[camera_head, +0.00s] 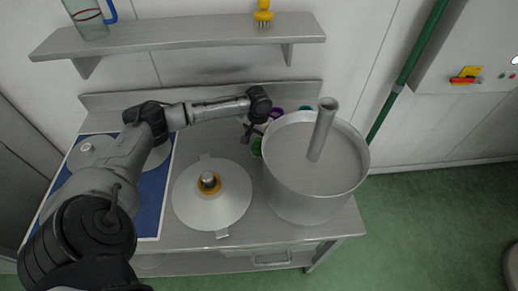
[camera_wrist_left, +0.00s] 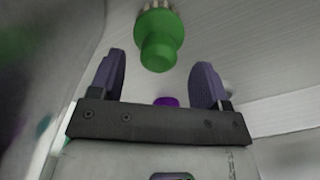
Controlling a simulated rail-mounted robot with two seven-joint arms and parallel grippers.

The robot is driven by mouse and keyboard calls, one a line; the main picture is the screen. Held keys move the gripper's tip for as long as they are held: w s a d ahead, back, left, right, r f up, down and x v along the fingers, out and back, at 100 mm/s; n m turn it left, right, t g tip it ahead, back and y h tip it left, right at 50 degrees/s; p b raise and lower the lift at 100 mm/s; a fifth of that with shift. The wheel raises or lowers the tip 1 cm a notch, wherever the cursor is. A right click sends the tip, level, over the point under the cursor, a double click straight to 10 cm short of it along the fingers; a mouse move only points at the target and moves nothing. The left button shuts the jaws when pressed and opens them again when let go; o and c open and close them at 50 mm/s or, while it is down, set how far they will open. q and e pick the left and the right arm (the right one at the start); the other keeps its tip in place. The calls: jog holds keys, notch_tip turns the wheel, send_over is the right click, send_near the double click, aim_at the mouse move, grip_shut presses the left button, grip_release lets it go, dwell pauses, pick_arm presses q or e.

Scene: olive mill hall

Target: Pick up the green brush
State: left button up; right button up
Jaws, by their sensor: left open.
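The green brush (camera_wrist_left: 158,42) shows in the left wrist view, its rounded handle end towards me and pale bristles at the top edge. It lies ahead of and between my open left fingers (camera_wrist_left: 160,68), with no contact visible. In the head view only a bit of the green brush (camera_head: 256,147) shows, between my left gripper (camera_head: 250,132) and the big steel pot (camera_head: 312,190). The pot hides part of it. My right gripper is not in view.
A purple item (camera_head: 277,113) and a teal item (camera_head: 305,108) stand behind the pot. A steel cone-shaped lid (camera_head: 190,205) lies on the bench left of the pot. A yellow brush (camera_head: 263,14) stands on the wall shelf (camera_head: 180,32). A blue mat (camera_head: 150,205) covers the bench's left.

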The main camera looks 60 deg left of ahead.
aim_at(258, 140)
pick_arm(q)
notch_tip(258, 140, down, 4)
jog(key=shift+d+r, duration=0.1)
jog(key=shift+r, duration=0.15)
jog(key=shift+c, duration=0.2)
jog(key=c, duration=1.1)
jog(key=shift+r, duration=0.15)
jog(key=shift+r+p, duration=1.05)
jog(key=shift+r, duration=7.9)
